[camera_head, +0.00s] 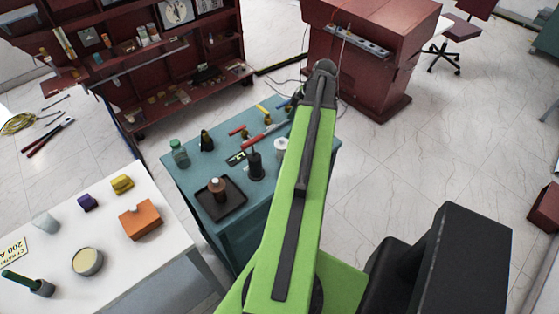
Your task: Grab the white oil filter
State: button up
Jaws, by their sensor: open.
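A small white cylinder (281,147), which looks like the white oil filter, stands on the teal table (180,185). It is close to the left edge of my green arm in the picture, and the arm may cover part of it. My arm reaches from the bottom of the picture over the table's right part to a dark rounded joint at the top. The jaws of my gripper cannot be made out; the arm seems to hide them. A pale whitish cup-like object (45,222) stands apart on the white table.
The white table (150,270) holds an orange block (140,219). Open floor (390,180) lies to the right.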

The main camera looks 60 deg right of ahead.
aim_at(282, 139)
jog(key=b+x, duration=0.2)
jog(key=x, duration=0.2)
jog(key=shift+s+f, duration=0.1)
jog(key=shift+f, duration=0.1)
jog(key=b+x, duration=0.5)
jog(key=shift+a+f, duration=0.15)
jog(key=shift+a, duration=0.1)
jog(key=shift+w+r, duration=0.2)
grip_shut()
